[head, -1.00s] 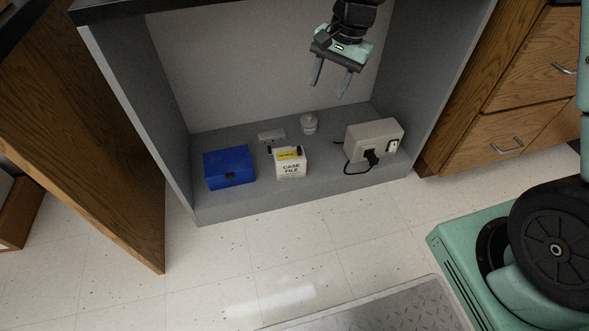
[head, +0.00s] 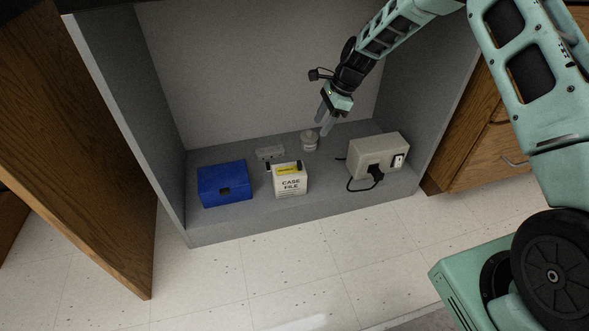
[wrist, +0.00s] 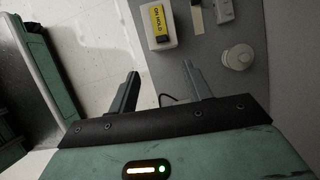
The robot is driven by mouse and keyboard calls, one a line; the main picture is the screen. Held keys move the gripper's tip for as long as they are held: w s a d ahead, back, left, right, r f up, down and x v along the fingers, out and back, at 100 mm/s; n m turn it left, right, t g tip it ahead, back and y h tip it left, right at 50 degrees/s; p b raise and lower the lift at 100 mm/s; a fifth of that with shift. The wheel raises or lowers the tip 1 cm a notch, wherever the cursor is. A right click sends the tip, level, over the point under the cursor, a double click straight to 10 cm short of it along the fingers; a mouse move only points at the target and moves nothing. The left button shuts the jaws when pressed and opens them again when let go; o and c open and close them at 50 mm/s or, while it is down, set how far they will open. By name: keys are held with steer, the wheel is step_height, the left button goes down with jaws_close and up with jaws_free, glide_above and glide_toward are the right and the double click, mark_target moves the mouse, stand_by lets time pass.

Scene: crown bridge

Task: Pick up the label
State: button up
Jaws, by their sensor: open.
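A yellow label (head: 287,170) lies on top of a white box marked CASE FILE (head: 291,186) on the cabinet floor. In the wrist view the yellow label (wrist: 159,19) reads ON HOLD and sits on the white box (wrist: 163,41) near the top edge. A dark clip or tab shows at the label's end. My gripper (head: 325,123) is open and empty, above the cabinet floor, to the right of the box and apart from it. In the wrist view my gripper (wrist: 160,69) has nothing between its fingers.
A blue box (head: 224,184) stands left of the case box. A grey power unit (head: 376,155) with a black cord stands right. A small white jar (head: 309,141) and a pale block (head: 270,153) are behind. Grey cabinet walls and an open wooden door (head: 95,170) flank the space.

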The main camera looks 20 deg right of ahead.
steer(key=b, duration=0.6)
glide_above(300, 163)
steer(key=d, duration=0.2)
step_height(300, 163, down, 10)
steer(key=b+x, duration=0.4)
steer(key=x, duration=0.1)
steer(key=shift+d+f, duration=0.2)
steer(key=shift+f, duration=0.15)
steer(key=shift+r, duration=0.15)
jaws_close()
